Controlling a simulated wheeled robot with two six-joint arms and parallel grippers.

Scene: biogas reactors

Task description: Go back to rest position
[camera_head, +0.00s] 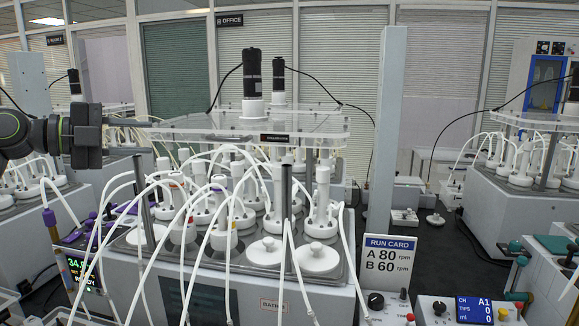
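My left gripper (146,137) comes in from the left edge at mid-height, with a dark body and thin grey fingers pointing right. The fingers look spread apart, with nothing seen between them. They are in front of or close to the left edge of the clear top plate (215,127) of the reactor rig; I cannot tell how far apart in depth. My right gripper is not in view.
The central bath (275,306) holds several white-capped bottles and many looping white tubes. A black motor (252,73) stands on the plate. A run card (389,262) reads A 80, B 60 rpm. A control box (468,310) is at front right. More rigs stand either side.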

